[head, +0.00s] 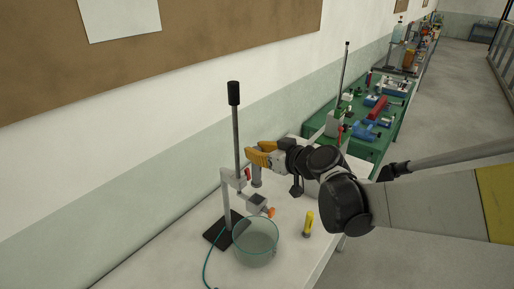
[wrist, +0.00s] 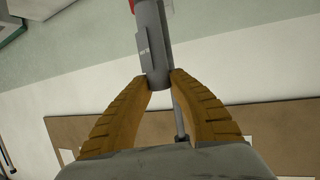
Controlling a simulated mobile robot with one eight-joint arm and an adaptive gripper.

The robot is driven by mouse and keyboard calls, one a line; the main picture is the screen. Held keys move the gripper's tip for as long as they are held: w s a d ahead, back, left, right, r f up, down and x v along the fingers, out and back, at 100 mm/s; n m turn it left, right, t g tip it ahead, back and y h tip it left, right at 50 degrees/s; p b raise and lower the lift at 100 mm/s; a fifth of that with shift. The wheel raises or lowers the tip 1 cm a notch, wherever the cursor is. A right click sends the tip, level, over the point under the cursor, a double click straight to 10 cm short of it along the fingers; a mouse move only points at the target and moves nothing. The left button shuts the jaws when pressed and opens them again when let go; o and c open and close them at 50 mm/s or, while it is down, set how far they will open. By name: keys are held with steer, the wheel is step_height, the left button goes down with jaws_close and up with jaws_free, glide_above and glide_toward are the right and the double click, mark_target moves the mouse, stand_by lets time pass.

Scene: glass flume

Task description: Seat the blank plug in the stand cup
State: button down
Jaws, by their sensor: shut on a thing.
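My gripper (head: 262,155) has yellow-orange fingers shut on the upper end of a grey cylinder, apparently the blank plug (head: 256,177). The plug hangs roughly upright above the bench, beside the stand's post. In the wrist view the plug (wrist: 153,45) lies between the fingertips (wrist: 158,82), with a small printed label too small to read and red at its far end. The stand (head: 237,140) has a black base, a tall rod and a pale bracket. A grey block-like holder (head: 257,202) sits below the plug; I cannot tell whether it is the stand cup.
A glass bowl (head: 256,246) stands in front of the stand, with a teal hose beside it. A yellow item (head: 308,222) stands on the white bench to the right. A green bench (head: 368,150) with several tools lies behind. The wall is close on the left.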

mark_target(259, 180)
steer(key=shift+f+b, duration=2.15)
steer(key=shift+f, duration=0.55)
steer(key=shift+f+b, duration=2.7)
steer(key=shift+f, duration=0.15)
steer(key=c, duration=1.2)
jaws_free()
steer(key=shift+r, duration=0.1)
steer(key=v, duration=1.2)
